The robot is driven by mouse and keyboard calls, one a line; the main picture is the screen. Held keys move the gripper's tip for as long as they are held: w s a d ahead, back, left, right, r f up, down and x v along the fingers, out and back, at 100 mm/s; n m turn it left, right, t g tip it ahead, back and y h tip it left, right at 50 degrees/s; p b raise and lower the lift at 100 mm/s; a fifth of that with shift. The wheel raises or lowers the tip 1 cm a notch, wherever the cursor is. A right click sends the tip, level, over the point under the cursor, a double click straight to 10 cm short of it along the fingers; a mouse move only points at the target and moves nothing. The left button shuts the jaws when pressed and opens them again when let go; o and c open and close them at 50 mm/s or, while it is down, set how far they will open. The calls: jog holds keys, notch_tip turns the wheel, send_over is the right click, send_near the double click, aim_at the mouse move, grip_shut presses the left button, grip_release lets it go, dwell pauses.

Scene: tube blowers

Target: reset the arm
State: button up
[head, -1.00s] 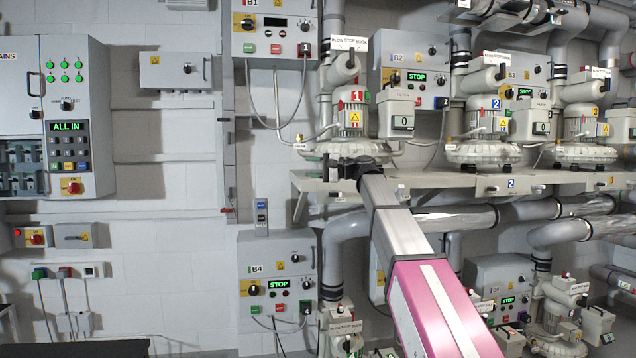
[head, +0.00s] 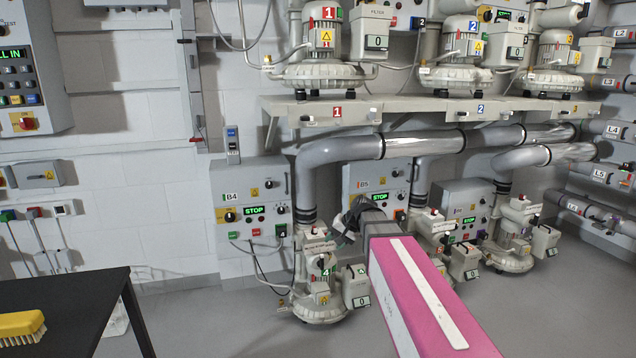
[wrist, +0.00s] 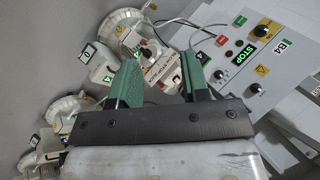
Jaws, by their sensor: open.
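My gripper (head: 352,219) is at the end of my pink and grey arm, in front of the lower row of blowers in the head view. In the wrist view my gripper (wrist: 158,80) shows two green fingers standing apart with nothing between them. Beyond the fingers is the number 4 blower (wrist: 165,70), with the B4 control box (wrist: 240,50) to its right. In the head view the B4 box (head: 250,212) reads STOP and the number 4 blower (head: 322,285) stands below it. My arm hides part of the B5 box (head: 372,182).
A shelf (head: 400,108) carries blowers 1 (head: 325,55), 2 (head: 470,60) and 3 (head: 555,65). Large grey pipes (head: 430,143) run below it. A black table (head: 75,305) with a yellow brush (head: 20,325) is at lower left. Floor between table and blowers is clear.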

jog(key=s+d+f+n+g+h, duration=0.2)
jog(key=s+d+f+h, duration=0.4)
jog(key=s+d+f, duration=0.7)
jog(key=s+f, duration=0.4)
jog(key=shift+g, duration=0.3)
dwell(0.7)
